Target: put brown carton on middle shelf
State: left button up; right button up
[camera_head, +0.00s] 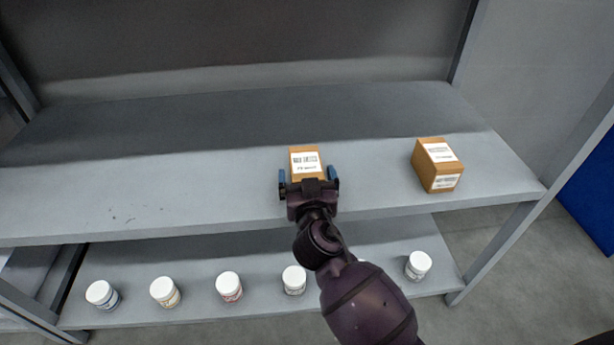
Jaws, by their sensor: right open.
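A brown carton (306,151) with a white label stands on the grey shelf (180,190), near its front middle. My right gripper (309,180) is at this carton, with its blue fingers open, one on each side of it. The gripper hides the carton's lower front, and I cannot tell whether the fingers touch it. A second brown carton (437,165) with white labels stands on the same shelf further right. My left gripper is not in view.
Several white-lidded jars, such as this one (229,287), stand in a row on the shelf below (195,315). A grey upright post (500,245) bounds the rack at right. The upper shelf's left part is clear apart from small dark specks.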

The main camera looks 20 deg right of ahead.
jog(key=shift+r, duration=0.2)
jog(key=shift+s+a, duration=0.1)
jog(key=shift+s, duration=0.05)
jog(key=v, duration=1.1)
jog(key=shift+s, duration=0.3)
